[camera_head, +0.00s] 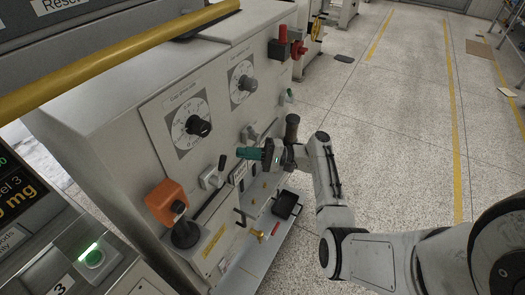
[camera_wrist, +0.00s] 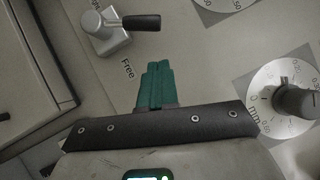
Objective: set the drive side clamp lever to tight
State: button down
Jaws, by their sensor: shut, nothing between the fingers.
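A clamp lever with a silver body and a black handle (camera_wrist: 120,30) is at the upper left of the wrist view. Its handle points right in that view, and the word "Free" is printed near it. A partly cut-off label shows at the top edge. In the head view one clamp lever (camera_head: 212,176) has its black handle raised. A second clamp lever (camera_head: 249,133) is farther along the panel. I cannot tell which one is drive side. My gripper (camera_head: 242,153) is shut and empty in front of the panel, its green fingers (camera_wrist: 157,72) apart from the lever.
Two round dials, a near one (camera_head: 196,125) and a far one (camera_head: 244,83), sit above the levers. An orange box with a black knob (camera_head: 165,200) juts out at the left. A dark knob (camera_wrist: 296,101) stands out on a dial. Open floor (camera_head: 400,110) lies right.

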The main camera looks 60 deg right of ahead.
jog(key=shift+w+a+r+p, duration=0.1)
jog(key=shift+a+r+p, duration=0.25)
jog(key=shift+a, duration=0.5)
jog(key=shift+w+a+r+p, duration=0.1)
jog(key=shift+a+r+p, duration=0.15)
jog(key=shift+a, duration=0.6)
